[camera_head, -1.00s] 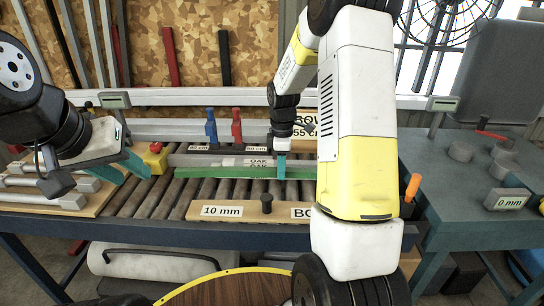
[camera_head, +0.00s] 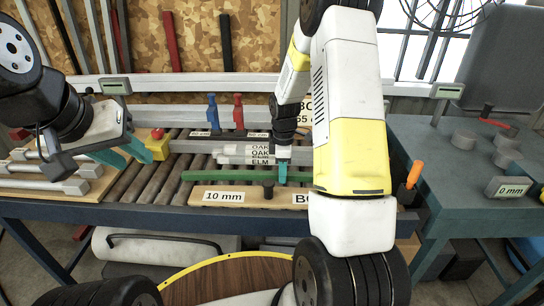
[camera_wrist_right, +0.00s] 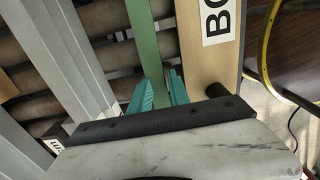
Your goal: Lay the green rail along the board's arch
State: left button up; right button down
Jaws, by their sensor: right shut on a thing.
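The green rail (camera_head: 222,175) lies lengthwise between the grey bars and the tan strip; I cannot tell whether it is clear of the rollers. My right gripper (camera_head: 282,173) is shut on it, right of the rail's middle as far as I see. In the right wrist view its teal fingers (camera_wrist_right: 160,92) stand on either side of the rail (camera_wrist_right: 146,45). The rail's right end is hidden behind my right arm. The brown board (camera_head: 225,283) with a yellow arched edge (camera_head: 228,258) is at the bottom, partly covered by my arms. My left gripper (camera_head: 122,155) is open and empty, left of the rail.
Grey bars (camera_head: 240,149) marked OAK and ELM lie behind the rail on the rollers (camera_head: 150,185). A tan strip (camera_head: 240,195) marked 10 mm, with a black knob, lies in front. Blue (camera_head: 212,113) and red (camera_head: 238,113) clamps stand behind. A blue-grey bench (camera_head: 450,180) stands at right.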

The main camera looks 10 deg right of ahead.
jog(key=shift+f, duration=0.3)
jog(key=c, duration=1.1)
grip_release()
jog(key=shift+c, duration=0.2)
notch_tip(320, 180, up, 8)
jog(key=shift+f, duration=0.1)
